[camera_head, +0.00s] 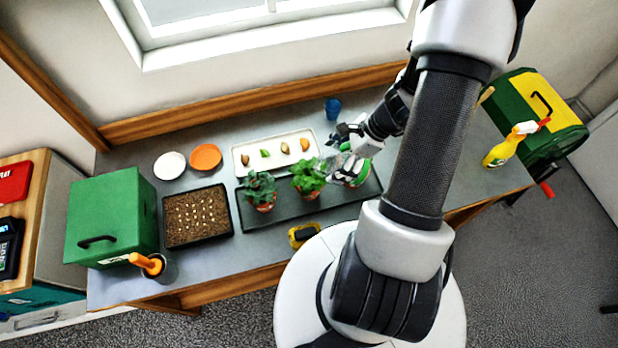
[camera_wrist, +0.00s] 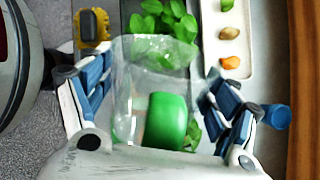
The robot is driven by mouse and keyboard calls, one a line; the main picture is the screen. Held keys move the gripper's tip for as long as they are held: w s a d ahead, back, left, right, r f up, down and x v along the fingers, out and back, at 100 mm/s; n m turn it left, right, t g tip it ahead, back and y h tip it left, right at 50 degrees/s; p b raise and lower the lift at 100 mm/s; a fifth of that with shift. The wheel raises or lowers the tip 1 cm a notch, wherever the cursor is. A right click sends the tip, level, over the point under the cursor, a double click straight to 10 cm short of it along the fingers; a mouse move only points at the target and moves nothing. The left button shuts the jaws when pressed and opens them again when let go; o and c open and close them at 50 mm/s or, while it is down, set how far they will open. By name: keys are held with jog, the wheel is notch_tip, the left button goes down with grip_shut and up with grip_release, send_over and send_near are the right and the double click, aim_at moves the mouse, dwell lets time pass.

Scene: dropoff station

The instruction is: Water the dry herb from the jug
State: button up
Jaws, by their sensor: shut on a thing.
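My gripper (camera_head: 346,140) is shut on a clear jug with a green part (camera_wrist: 165,120), above the right part of a dark tray (camera_head: 247,217). In the wrist view the jug (camera_wrist: 128,75) sits between the fingers (camera_wrist: 155,88). In the head view it is partly hidden by my gripper. On the tray stand a darker leafy herb in a pot (camera_head: 260,186) at left and a brighter green herb (camera_head: 308,174) in the middle. Some leaves (camera_wrist: 193,135) show beside the jug's green part; their pot is hidden. I cannot tell which herb is dry, or whether water flows.
A white tray of small coloured pieces (camera_head: 240,150) and a blue cup (camera_head: 333,108) are behind. A yellow-black object (camera_head: 303,234) lies at the front edge. A seed tray (camera_head: 198,243), green box (camera_head: 110,215) and two discs (camera_head: 205,157) are left; a yellow spray bottle (camera_head: 502,150) is right.

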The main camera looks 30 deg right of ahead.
jog(key=shift+s+d+t+y+b, duration=0.15)
jog(key=shift+d+t+y+b, duration=0.15)
jog(key=shift+b, duration=0.25)
jog(key=shift+s+d+t+y+b, duration=0.15)
jog(key=shift+t+y+b, duration=0.15)
jog(key=shift+y+b, duration=0.35)
jog(key=shift+s+d+r+t+y+b, duration=0.3)
jog(key=shift+t+y+b, duration=0.1)
jog(key=shift+y, duration=0.25)
jog(key=shift+r, duration=0.25)
jog(key=shift+r+y, duration=0.15)
jog(key=shift+y, duration=0.15)
jog(key=shift+s+d+r+t+y, duration=0.1)
jog(key=shift+s+d+t+y, duration=0.1)
jog(key=shift+d+t+y, duration=0.1)
jog(key=shift+a, duration=0.1)
